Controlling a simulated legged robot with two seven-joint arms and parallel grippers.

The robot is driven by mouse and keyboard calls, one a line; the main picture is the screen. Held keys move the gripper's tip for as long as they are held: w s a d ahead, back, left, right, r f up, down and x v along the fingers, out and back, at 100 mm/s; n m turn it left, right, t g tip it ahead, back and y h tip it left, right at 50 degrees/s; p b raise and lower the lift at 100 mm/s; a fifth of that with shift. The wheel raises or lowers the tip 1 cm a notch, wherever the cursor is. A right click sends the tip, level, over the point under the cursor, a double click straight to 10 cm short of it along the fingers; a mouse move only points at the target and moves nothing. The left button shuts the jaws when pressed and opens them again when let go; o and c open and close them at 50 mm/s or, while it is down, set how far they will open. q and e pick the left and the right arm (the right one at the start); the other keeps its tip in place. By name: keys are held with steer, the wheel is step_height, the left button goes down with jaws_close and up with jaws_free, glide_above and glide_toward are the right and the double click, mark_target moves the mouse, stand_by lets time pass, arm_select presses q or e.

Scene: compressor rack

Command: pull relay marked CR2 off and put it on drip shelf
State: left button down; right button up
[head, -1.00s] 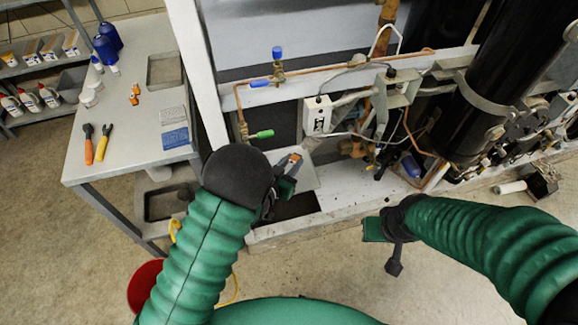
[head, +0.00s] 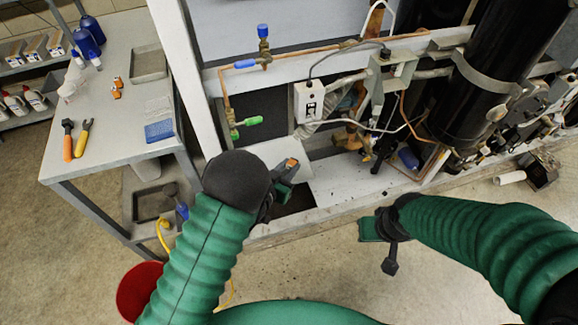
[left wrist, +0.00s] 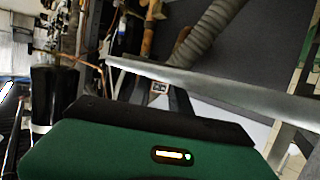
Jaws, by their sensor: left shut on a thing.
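My left gripper (head: 284,176) is shut on a small block with an orange top, which I take to be the relay (head: 291,163). It holds the relay low in front of the rack's open base. In the left wrist view, a small pale block with an orange-red edge (left wrist: 159,87) shows at the dark fingers; no CR2 mark is readable. A white plate (head: 350,183) lies low in the rack, right of the gripper; it may be the drip shelf, but I cannot tell. My right gripper (head: 383,232) hangs in front of the rack, its jaws unclear.
A white switch box (head: 309,101), copper pipes and valves sit above the gripper. A black cylinder (head: 497,85) stands right. A grey cart (head: 110,135) at left bears tools and small orange parts (head: 117,87). A red bucket (head: 138,290) stands on the floor. Floor before the rack is clear.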

arm_select(q)
steer(key=shift+a, duration=0.25)
steer(key=shift+f, duration=0.1)
steer(key=c, duration=1.1)
jaws_free()
steer(key=shift+d, duration=0.1)
steer(key=p+v, duration=0.5)
steer(key=v, duration=1.1)
steer(key=shift+s+a, duration=0.2)
steer(key=shift+s, duration=0.15)
